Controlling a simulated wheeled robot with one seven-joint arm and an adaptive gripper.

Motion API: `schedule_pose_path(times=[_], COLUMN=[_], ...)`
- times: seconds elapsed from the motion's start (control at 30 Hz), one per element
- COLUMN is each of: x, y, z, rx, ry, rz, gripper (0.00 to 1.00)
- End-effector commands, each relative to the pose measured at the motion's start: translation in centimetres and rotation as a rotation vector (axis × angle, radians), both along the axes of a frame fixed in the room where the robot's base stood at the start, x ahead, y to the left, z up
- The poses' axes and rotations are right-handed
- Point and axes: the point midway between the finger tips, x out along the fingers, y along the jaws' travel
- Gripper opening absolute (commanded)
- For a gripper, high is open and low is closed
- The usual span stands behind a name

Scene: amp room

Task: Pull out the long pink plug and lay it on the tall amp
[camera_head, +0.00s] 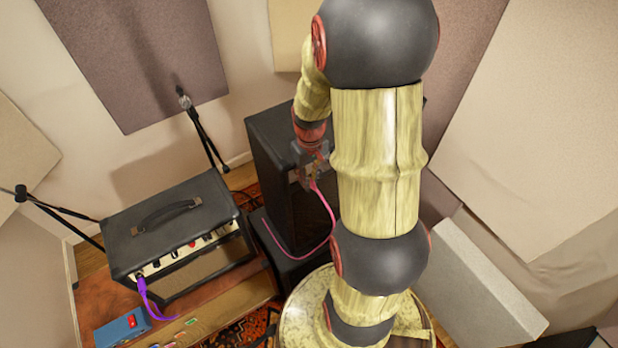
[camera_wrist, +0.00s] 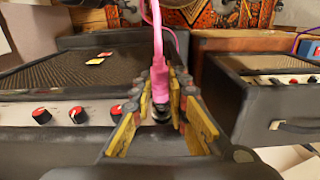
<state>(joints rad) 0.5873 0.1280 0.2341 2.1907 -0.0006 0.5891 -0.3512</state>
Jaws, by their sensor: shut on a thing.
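The tall amp (camera_head: 270,135) is a black cabinet standing behind my arm. My gripper (camera_head: 312,162) is at its front control panel, low over the knobs. In the wrist view my gripper (camera_wrist: 163,108) has its yellow-padded fingers on both sides of the long pink plug (camera_wrist: 159,80) and is shut on it. The plug's pink cable (camera_head: 327,205) hangs from the gripper and curves down toward the floor. The plug's tip and its jack are hidden by the fingers, so I cannot tell whether it is still seated. The tall amp's panel with red knobs (camera_wrist: 78,114) shows beside the fingers.
A smaller amp (camera_head: 180,225) stands at the left with a purple plug (camera_head: 141,284) in its panel. A blue pedal box (camera_head: 122,328) lies in front of it. Microphone stands (camera_head: 205,135) rise behind. A grey foam panel (camera_head: 475,285) leans at the right.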

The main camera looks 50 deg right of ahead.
Motion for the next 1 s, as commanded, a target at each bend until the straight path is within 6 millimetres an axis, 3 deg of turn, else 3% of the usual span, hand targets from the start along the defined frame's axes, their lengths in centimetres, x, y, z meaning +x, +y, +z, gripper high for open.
schedule_pose_path(times=[1.0], x=[-3.6], y=[0.9], z=[0.6], rx=[0.000], ry=[-0.001], rz=[0.000], gripper=[0.00])
